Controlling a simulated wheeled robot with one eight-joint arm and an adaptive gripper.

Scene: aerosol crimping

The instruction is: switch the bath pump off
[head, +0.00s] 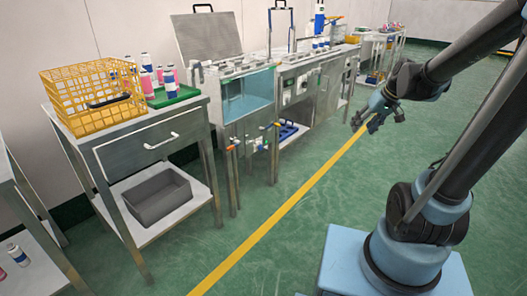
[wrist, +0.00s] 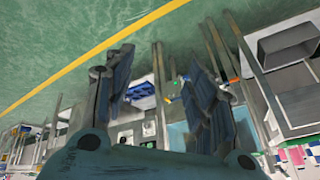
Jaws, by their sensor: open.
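The water bath (head: 248,97) is a steel tank with a clear front and bluish water, standing left of centre in the head view. Right of it is a steel cabinet (head: 318,92) with a small control panel (head: 302,84) and dark round controls on its front. I cannot tell which control is the pump switch or how it is set. My gripper (head: 372,122) is open and empty over the floor, apart from the cabinets. In the wrist view, its spread fingers (wrist: 163,88) frame the equipment upside down; the bath's bluish front (wrist: 178,135) shows between them.
A steel table (head: 150,130) at the left holds a yellow wire basket (head: 92,97) and a green tray (head: 175,96) with cans. A grey bin (head: 157,195) sits on its lower shelf. Orange-handled valves and pipes (head: 233,152) stand below the bath. Green floor along the yellow line (head: 275,218) is clear.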

